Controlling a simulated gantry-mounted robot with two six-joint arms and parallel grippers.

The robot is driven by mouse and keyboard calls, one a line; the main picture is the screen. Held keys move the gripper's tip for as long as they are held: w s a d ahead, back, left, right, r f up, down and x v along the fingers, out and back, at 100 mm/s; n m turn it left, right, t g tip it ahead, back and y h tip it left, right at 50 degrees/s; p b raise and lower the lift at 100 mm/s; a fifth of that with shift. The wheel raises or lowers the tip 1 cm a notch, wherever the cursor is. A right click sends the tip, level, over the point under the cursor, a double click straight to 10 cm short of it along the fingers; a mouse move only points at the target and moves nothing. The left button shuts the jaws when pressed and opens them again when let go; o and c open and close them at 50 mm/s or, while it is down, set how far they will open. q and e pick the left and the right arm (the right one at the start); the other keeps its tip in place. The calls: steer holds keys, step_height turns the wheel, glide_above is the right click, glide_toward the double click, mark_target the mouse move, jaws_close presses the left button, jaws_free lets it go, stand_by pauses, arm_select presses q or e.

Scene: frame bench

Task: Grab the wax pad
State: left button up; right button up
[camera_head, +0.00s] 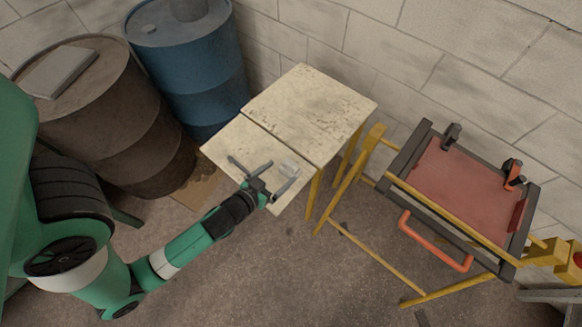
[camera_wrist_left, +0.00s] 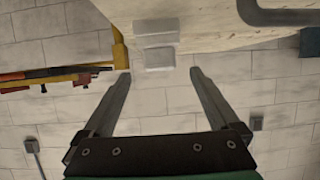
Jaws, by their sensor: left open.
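A small pale whitish block, which looks like the wax pad (camera_head: 289,167), lies on the worn cream table top (camera_head: 310,105) near its front right edge. In the left wrist view the pale block (camera_wrist_left: 157,40) shows at the table edge, centred just beyond my fingertips. My left gripper (camera_head: 264,166) is spread open and empty over the front of the table. Its two fingers also show in the left wrist view (camera_wrist_left: 160,74), with a gap between them and nothing held. I cannot tell its exact height above the block. My right gripper does not show.
A yellow-legged stand with a red panel in a dark frame (camera_head: 465,190) is right of the table. A blue barrel (camera_head: 195,75) and a rusty brown barrel (camera_head: 110,125) stand at left; a flat grey box (camera_head: 60,70) lies on the brown one. A block wall is behind.

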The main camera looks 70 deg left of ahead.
mark_target(288, 166)
arm_select(q)
steer(key=x, duration=0.6)
steer(key=shift+w+a+r+b, duration=0.1)
steer(key=shift+w+a+b, duration=0.05)
steer(key=shift+w+b, duration=0.15)
steer(key=shift+s, duration=0.1)
steer(key=shift+c, duration=0.3)
steer(key=c, duration=1.4)
